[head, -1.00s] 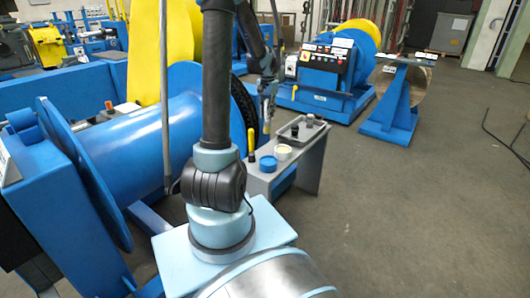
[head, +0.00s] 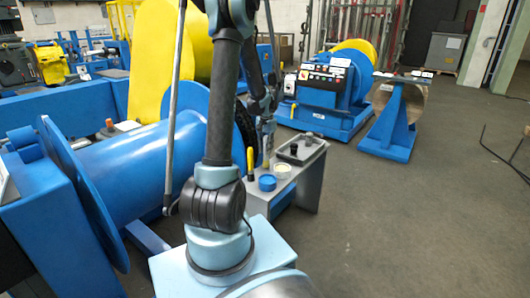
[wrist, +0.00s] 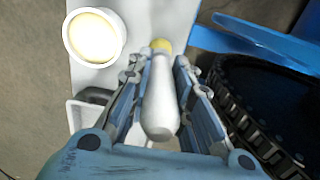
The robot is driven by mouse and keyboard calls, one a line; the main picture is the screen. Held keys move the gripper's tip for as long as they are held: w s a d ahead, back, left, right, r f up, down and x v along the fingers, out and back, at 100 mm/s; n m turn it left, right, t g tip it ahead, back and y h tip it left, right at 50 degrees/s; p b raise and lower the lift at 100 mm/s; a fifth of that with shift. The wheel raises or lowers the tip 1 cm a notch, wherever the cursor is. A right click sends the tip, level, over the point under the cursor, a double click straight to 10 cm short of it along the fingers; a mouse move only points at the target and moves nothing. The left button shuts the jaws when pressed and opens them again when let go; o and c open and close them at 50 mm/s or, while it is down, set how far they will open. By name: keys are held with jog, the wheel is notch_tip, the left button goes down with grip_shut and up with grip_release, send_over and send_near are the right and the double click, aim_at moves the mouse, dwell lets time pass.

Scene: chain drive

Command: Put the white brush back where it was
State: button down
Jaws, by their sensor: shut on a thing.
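My gripper (wrist: 160,95) is shut on the white brush (wrist: 160,100) in the wrist view. The brush's thick white end points toward the camera, between the two fingers. A yellow patch (wrist: 161,44) shows at its far end; I cannot tell whether it belongs to the brush. In the head view my gripper (head: 267,138) is over the rear left of the grey bench (head: 309,180).
On the bench stand a blue jar (head: 267,183), a cream-topped jar (head: 282,171), a yellow-handled item (head: 250,160) and a grey tray (head: 312,148) with dark pieces. The black chain (wrist: 262,140) runs close to the gripper's right. Floor right of the bench is clear.

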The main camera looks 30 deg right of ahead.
jog(key=shift+f, duration=0.65)
jog(key=c, duration=1.4)
grip_release()
jog(key=shift+c, duration=0.2)
